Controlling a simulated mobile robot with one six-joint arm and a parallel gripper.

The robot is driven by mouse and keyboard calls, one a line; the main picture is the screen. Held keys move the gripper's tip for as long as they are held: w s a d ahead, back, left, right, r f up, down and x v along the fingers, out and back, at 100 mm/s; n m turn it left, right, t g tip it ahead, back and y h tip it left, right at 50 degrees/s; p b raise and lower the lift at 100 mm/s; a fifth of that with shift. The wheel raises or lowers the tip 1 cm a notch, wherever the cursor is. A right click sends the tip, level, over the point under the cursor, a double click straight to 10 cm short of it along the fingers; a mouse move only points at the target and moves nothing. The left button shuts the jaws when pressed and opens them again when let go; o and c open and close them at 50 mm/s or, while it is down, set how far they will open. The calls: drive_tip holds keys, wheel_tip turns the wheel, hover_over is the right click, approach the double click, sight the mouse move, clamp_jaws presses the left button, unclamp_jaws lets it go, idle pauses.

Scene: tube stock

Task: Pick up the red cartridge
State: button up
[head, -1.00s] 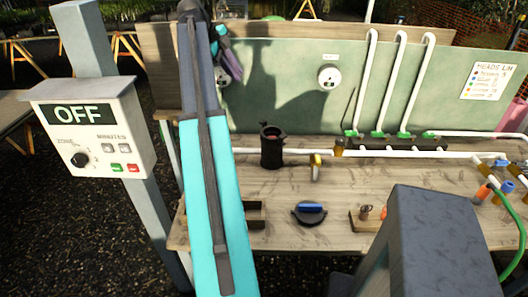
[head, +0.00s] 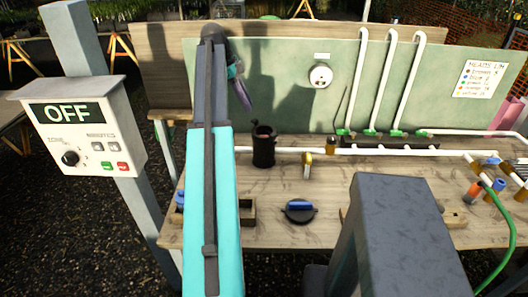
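I cannot make out a clear red cartridge. A dull reddish patch shows in the open top of the black canister (head: 264,150), which stands upright on the wooden bench (head: 285,180); I cannot tell if it is a cartridge. My arm rises in front of me and bends over at the top left. Its far end, with my gripper (head: 242,95), shows only partly as a dark purplish shape beside my arm, in front of the green board and above the bench. Its fingers are not clear, and it is apart from the canister.
A blue-topped black cap (head: 300,210) and a yellow-brown valve piece (head: 307,165) lie on the bench. White pipes (head: 361,85) run down the green board (head: 280,70). An OFF control box (head: 85,130) stands at left. A wooden holder (head: 248,211) is partly behind my arm.

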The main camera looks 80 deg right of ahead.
drive_tip(key=p, duration=0.2)
approach(261, 131)
drive_tip(key=shift+s+a+f, duration=0.5)
drive_tip(key=shift+s+a, duration=0.05)
drive_tip(key=shift+a, duration=0.15)
drive_tip(key=shift+s+a+f, duration=0.55)
drive_tip(key=shift+a, duration=0.15)
drive_tip(key=shift+f, duration=0.1)
drive_tip(key=shift+s+p+x, duration=0.2)
drive_tip(key=shift+p+x, duration=0.8)
drive_tip(key=shift+x, duration=0.25)
drive_tip(key=shift+p+x, duration=0.35)
drive_tip(key=shift+x, duration=0.85)
drive_tip(key=shift+c, duration=0.5)
clamp_jaws()
